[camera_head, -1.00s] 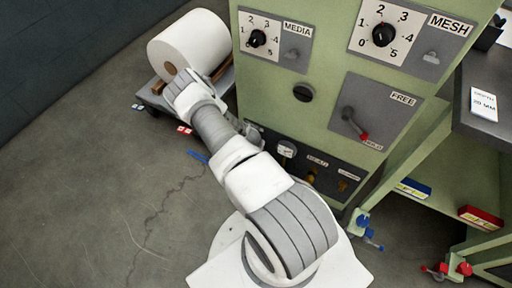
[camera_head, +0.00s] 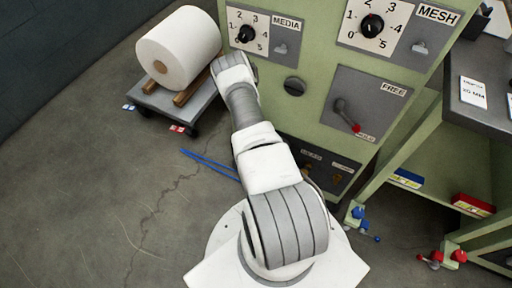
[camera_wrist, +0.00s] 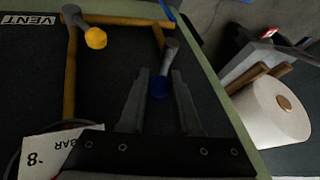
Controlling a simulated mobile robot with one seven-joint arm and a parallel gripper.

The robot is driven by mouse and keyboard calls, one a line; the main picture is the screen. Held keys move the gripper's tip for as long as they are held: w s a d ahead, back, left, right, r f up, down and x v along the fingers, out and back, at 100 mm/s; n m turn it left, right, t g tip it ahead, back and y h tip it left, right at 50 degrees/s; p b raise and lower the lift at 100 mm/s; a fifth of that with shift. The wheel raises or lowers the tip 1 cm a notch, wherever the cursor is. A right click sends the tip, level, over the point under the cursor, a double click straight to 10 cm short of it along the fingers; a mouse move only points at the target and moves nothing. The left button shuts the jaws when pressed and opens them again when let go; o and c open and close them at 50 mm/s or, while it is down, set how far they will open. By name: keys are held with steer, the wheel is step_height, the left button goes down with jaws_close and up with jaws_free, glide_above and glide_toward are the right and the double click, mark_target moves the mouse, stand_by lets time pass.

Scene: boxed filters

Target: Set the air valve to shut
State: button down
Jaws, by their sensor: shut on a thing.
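In the wrist view, a grey lever with a blue tip (camera_wrist: 159,88) sits between the two fingers of my gripper (camera_wrist: 160,78), at the end of a yellow pipe on the dark side panel. My gripper is shut on this blue-tipped lever. A second grey lever with a yellow tip (camera_wrist: 95,38) stands to its left on the same pipework. No label reading air shows, so I cannot tell by name which lever is the air valve. In the head view, my fingers and these levers are hidden behind the arm and the green machine (camera_head: 310,118).
A VENT label (camera_wrist: 27,19) and part of a gauge marked BAR (camera_wrist: 48,148) are at the left. A white roll (camera_head: 180,48) rests on a low trolley (camera_head: 165,103) left of the machine. The machine's front has dials and a red-tipped lever (camera_head: 346,114).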

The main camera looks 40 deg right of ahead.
steer(key=c, duration=0.6)
jaws_free()
steer(key=shift+s+r, duration=0.1)
steer(key=p+v, duration=0.5)
steer(key=v, duration=1.2)
steer(key=shift+a+r+p, duration=0.1)
steer(key=shift+p, duration=0.2)
